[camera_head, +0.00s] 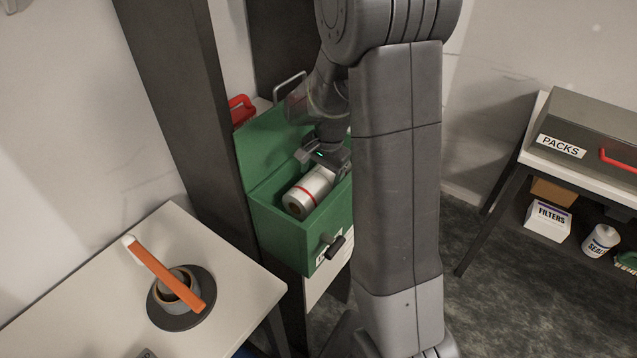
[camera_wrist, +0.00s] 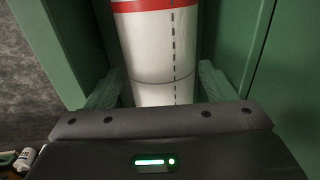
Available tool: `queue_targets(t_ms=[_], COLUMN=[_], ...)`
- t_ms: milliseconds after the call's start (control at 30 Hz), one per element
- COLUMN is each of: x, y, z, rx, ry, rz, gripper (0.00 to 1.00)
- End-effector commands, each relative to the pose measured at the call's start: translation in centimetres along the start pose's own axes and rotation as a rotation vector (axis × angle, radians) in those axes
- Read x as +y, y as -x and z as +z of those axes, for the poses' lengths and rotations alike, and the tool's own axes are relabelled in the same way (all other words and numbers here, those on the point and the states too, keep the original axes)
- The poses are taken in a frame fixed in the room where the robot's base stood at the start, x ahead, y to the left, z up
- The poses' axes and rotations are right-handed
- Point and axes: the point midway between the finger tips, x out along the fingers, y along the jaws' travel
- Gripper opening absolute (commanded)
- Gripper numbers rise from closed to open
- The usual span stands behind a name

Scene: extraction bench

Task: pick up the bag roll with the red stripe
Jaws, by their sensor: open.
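The bag roll (camera_head: 308,191) is a white cylinder with a red stripe near its end. It lies tilted in the open green box (camera_head: 275,226), its hollow end towards the front left. My gripper (camera_head: 321,160) is at the roll's far end. In the wrist view the roll (camera_wrist: 152,50) lies between my two spread fingers (camera_wrist: 158,86), with a dashed line along its side and the red stripe at the top. The fingers are open, one on each side of the roll. I cannot tell whether either finger touches it.
Green box walls (camera_wrist: 262,75) stand close on both sides of my gripper. At left is a white table (camera_head: 225,265) with a dark round plate (camera_head: 165,318), a cup and an orange bar. At right a shelf holds a PACKS case (camera_head: 590,130), a FILTERS box (camera_head: 548,221) and a bottle (camera_head: 601,241).

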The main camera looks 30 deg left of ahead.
Motion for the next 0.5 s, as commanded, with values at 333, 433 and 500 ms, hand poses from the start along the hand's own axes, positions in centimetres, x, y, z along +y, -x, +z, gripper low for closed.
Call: queue_targets(t_ms=[333,433,500], x=[0.0,0.0,0.0], y=[-3.6,-3.7,-3.7], z=[0.1,0.0,0.0], rx=[-0.001,0.000,0.000], ry=[0.000,0.000,0.000], rz=[0.000,0.000,0.000], gripper=[0.77,0.77,0.77])
